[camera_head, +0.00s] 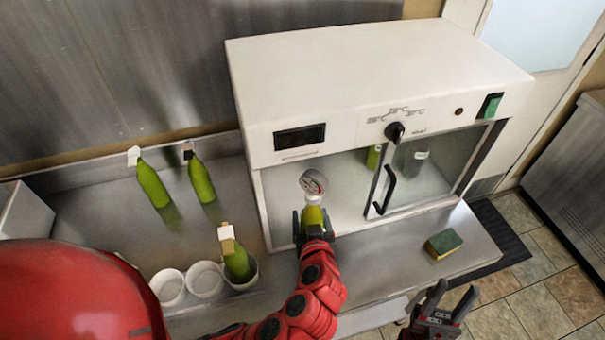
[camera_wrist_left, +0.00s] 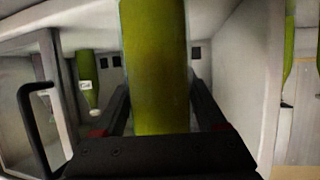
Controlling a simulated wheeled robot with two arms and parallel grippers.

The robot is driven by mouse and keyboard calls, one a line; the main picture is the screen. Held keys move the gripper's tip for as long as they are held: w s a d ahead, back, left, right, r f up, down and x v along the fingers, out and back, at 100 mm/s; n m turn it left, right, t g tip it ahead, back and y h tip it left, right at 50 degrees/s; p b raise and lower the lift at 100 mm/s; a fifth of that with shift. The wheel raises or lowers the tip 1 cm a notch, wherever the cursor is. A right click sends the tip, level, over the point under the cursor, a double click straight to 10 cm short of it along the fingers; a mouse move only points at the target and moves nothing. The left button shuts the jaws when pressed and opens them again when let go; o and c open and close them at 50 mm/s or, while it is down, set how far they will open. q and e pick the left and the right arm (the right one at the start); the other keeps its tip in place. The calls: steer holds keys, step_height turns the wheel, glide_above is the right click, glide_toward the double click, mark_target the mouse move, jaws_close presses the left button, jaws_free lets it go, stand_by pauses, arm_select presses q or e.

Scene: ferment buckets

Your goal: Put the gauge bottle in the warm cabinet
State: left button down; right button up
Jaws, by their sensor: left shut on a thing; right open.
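The gauge bottle (camera_head: 313,216) is green with a round white dial on top. My left gripper (camera_head: 314,228) is shut on it and holds it upright at the front of the warm cabinet's open left side. The warm cabinet (camera_head: 375,85) is a white box with a dial knob. A glass door panel with a black handle (camera_head: 382,190) covers its right part; the handle also shows in the left wrist view (camera_wrist_left: 28,112). My right gripper (camera_head: 437,312) is open and empty, low at the front right.
A green bottle (camera_head: 374,157) stands inside the cabinet, with a greyish one behind the glass. Two green bottles (camera_head: 152,184) (camera_head: 201,182) stand on the counter at left. Another sits in a white cup (camera_head: 249,280) beside empty cups. A sponge (camera_head: 443,243) lies right.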

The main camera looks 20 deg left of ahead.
arm_select(q)
steer(key=w+a+p, duration=0.1)
steer(key=w+p, duration=0.1)
steer(key=w, duration=0.1)
steer(key=w+a+p, duration=0.1)
steer(key=w+a, duration=0.1)
steer(key=w, duration=0.2)
steer(key=w+a+p, duration=0.1)
steer(key=w+p, duration=0.1)
steer(key=w, duration=0.2)
steer(key=shift+a+r+p, duration=0.25)
steer(key=shift+a+p, duration=0.05)
steer(key=shift+a, duration=0.05)
steer(key=shift+w+a+f, duration=0.1)
steer(key=shift+w+a, duration=0.05)
steer(key=shift+w, duration=0.25)
steer(key=shift+w+a+p, duration=0.15)
steer(key=shift+w+p, duration=0.2)
steer(key=p+x, duration=0.2)
steer(key=x, duration=0.1)
steer(key=shift+f, duration=0.25)
steer(key=shift+f, duration=0.1)
